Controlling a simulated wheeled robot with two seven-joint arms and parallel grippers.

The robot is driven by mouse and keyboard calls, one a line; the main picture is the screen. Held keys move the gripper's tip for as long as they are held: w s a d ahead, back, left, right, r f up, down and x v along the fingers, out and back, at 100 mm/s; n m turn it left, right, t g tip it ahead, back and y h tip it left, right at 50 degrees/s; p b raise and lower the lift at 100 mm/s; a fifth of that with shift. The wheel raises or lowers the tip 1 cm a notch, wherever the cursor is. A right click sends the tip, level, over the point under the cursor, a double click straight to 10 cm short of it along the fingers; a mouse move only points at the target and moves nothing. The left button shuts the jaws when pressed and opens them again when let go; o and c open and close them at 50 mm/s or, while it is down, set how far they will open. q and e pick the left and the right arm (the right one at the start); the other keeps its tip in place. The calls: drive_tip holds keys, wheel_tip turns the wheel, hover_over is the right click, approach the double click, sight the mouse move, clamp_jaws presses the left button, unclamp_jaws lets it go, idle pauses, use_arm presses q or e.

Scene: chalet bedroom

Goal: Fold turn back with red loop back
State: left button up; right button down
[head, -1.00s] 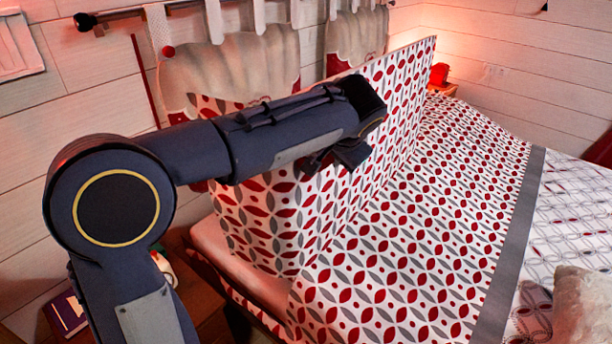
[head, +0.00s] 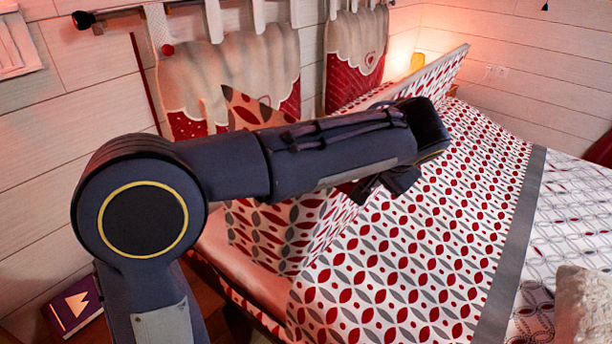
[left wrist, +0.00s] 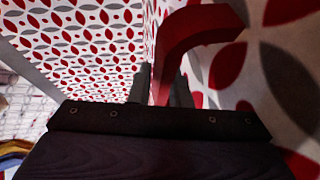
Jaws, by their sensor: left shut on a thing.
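The turn back (head: 270,235) is a stiff flap with red and grey leaf shapes on white. It stands raised from the bed and leans right over the patterned cover (head: 400,285); my left arm hides its middle. My left gripper (head: 378,190) is at the flap's bed side, its fingers partly hidden. In the left wrist view, the red loop (left wrist: 190,40) is a bent red band that runs down between the fingers (left wrist: 160,88). The gripper is shut on it. The flap's pattern (left wrist: 285,65) fills the right of that view. My right gripper is not in view.
Hanging headboard cushions (head: 230,75) are on a rail at the wall behind the flap. A glowing lamp (head: 417,62) stands beyond the far end. A purple book (head: 75,305) lies at lower left. A pale cushion (head: 582,300) rests at the right. The cover between is clear.

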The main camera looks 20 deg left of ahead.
use_arm(q)
drive_tip(key=o, duration=0.5)
drive_tip(key=s+d+f, duration=0.1)
drive_tip(key=d, duration=0.1)
drive_tip(key=d+f+b, duration=0.1)
drive_tip(key=d+f, duration=0.1)
drive_tip(key=d, duration=0.1)
drive_tip(key=s+d+f+b, duration=0.1)
drive_tip(key=d, duration=0.1)
drive_tip(key=shift+s+d+f, duration=0.2)
drive_tip(key=shift+s+d, duration=0.1)
drive_tip(key=shift+s, duration=0.05)
drive_tip(key=o, duration=0.6)
drive_tip(key=shift+a, duration=0.3)
drive_tip(key=shift+d+r, duration=0.1)
drive_tip(key=shift+r, duration=0.05)
drive_tip(key=shift+s, duration=0.1)
